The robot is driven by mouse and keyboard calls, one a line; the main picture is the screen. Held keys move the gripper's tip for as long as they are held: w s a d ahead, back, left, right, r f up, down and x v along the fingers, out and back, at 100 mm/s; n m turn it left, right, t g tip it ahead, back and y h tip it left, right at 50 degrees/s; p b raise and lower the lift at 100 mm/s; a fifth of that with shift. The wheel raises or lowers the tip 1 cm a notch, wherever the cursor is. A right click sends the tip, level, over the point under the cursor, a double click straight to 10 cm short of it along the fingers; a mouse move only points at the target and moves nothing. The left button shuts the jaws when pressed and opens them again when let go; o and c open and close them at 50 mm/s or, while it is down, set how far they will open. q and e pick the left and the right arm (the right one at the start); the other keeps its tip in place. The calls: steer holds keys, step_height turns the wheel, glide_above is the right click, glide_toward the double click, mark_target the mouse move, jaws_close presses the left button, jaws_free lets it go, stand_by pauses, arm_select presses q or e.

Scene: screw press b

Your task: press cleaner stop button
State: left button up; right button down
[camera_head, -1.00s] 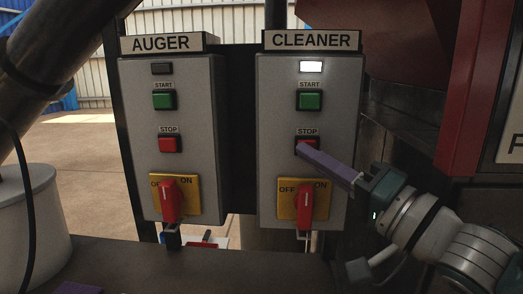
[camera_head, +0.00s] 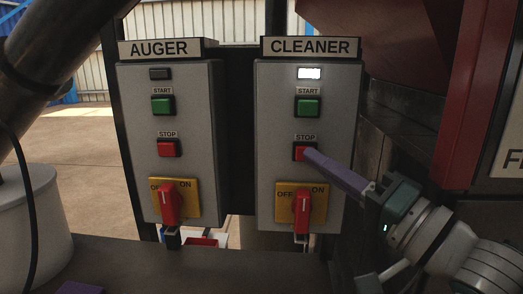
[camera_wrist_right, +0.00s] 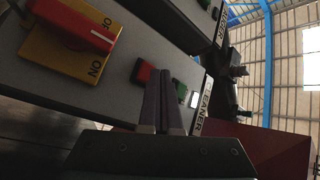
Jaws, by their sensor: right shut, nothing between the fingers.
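The grey CLEANER box (camera_head: 270,110) has a green START button (camera_head: 307,107), a red STOP button (camera_head: 299,152) and a red rotary switch (camera_head: 302,210) on a yellow plate. Its lamp (camera_head: 309,73) glows white. My right gripper (camera_head: 309,153) is shut and empty, with its purple fingertips at the right edge of the STOP button, partly covering it. I cannot tell if they touch. In the right wrist view, the fingers (camera_wrist_right: 161,76) show beside the red STOP button (camera_wrist_right: 144,73). A purple piece (camera_head: 82,288), seemingly my left gripper's finger, shows at the bottom left.
A similar AUGER box (camera_head: 202,110) stands to the left, its lamp (camera_head: 160,73) dark. A red machine panel (camera_head: 480,90) is at the right. A white cylindrical container (camera_head: 35,225) and a dark slanting pipe (camera_head: 50,50) are at the left.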

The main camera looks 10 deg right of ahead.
steer(key=shift+s+a+p, duration=0.25)
steer(key=shift+s+p, duration=0.2)
steer(key=shift+s, duration=0.3)
steer(key=shift+s+a+p, duration=0.25)
steer(key=shift+s+p, duration=0.2)
steer(key=shift+s, duration=0.35)
steer(key=shift+s+a+p, duration=0.25)
steer(key=shift+s+p, duration=0.2)
steer(key=shift+s, duration=0.3)
